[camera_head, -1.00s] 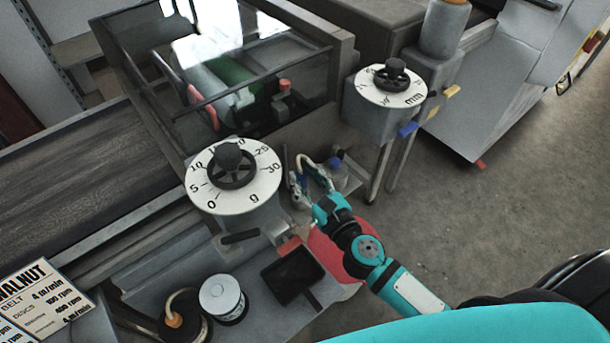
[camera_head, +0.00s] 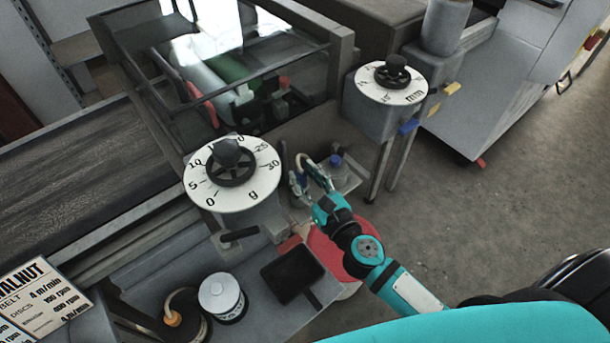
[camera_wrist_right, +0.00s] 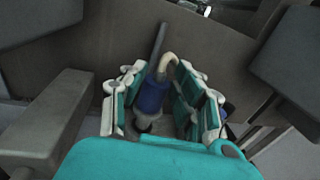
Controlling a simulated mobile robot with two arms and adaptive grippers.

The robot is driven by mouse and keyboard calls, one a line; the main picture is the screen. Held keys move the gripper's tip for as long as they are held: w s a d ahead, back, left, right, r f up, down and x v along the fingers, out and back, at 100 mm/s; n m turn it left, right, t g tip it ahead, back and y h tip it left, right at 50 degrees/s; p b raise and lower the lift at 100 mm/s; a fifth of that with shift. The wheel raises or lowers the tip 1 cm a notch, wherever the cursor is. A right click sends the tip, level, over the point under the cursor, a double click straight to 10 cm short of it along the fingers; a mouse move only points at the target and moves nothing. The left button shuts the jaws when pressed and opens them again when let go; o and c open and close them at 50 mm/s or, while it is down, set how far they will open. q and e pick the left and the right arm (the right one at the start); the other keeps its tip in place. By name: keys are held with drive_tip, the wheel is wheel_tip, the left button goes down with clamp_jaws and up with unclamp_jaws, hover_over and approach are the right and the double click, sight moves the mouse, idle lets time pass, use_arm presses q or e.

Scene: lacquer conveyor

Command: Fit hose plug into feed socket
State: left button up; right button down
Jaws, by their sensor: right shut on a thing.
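My right gripper (camera_head: 311,172) is beside the machine's front, below and right of the gram dial. In the right wrist view its teal and white fingers (camera_wrist_right: 163,92) stand on either side of a blue hose plug (camera_wrist_right: 151,95), and it is shut on this. A cream hose (camera_wrist_right: 170,62) bends over at the plug's top; the hose also shows in the head view (camera_head: 303,160). A grey part shows below the plug, but I cannot tell whether it is the feed socket or whether the two touch. My left gripper is not in view.
A blue-topped grey fitting (camera_head: 337,168) stands just right of the gripper on a small ledge. The gram dial (camera_head: 232,174) and the mm dial (camera_head: 392,83) flank this spot. A red round object (camera_head: 338,250) lies below my arm. A white-lidded can (camera_head: 221,295) stands lower left.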

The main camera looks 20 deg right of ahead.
sight(304, 185)
drive_tip(key=shift+f+b, duration=1.45)
drive_tip(key=shift+f, duration=0.15)
drive_tip(key=c, duration=0.9)
unclamp_jaws()
drive_tip(key=shift+s, duration=0.1)
drive_tip(key=s+d, duration=0.2)
drive_tip(key=s, duration=0.9)
drive_tip(key=shift+s+d, duration=0.2)
drive_tip(key=shift+s, duration=0.1)
